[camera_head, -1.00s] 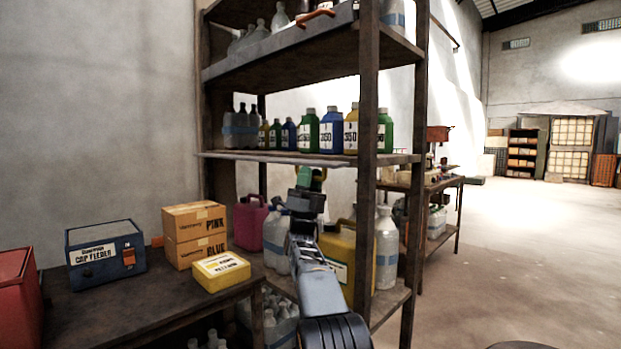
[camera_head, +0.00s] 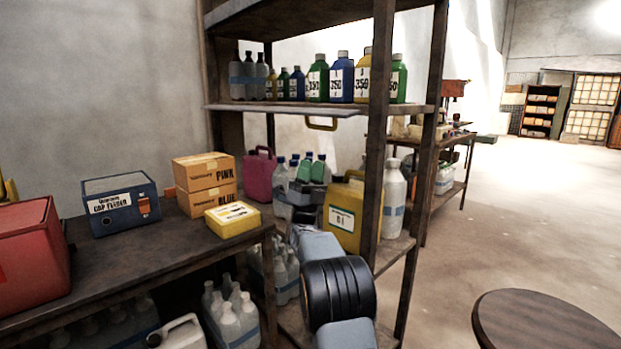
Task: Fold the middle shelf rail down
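The middle shelf rail (camera_head: 270,110) shows as a thin pale strip along the front edge of the middle shelf (camera_head: 225,104). It lies about level with the shelf board, and nothing stands upright in front of the bottles there. A yellow handle (camera_head: 322,126) hangs just under its right part. My gripper (camera_head: 311,172) is below the handle and apart from it, in front of the lower shelf's bottles. Its two green fingertips show with a small gap and nothing between them. My own arm hides part of the lower shelf.
Several labelled bottles (camera_head: 341,80) stand on the middle shelf. A yellow canister (camera_head: 343,215) and a pink jug (camera_head: 259,177) stand on the shelf below. A table (camera_head: 120,262) with boxes is at left. A round dark top (camera_head: 545,325) is at lower right; floor beyond is clear.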

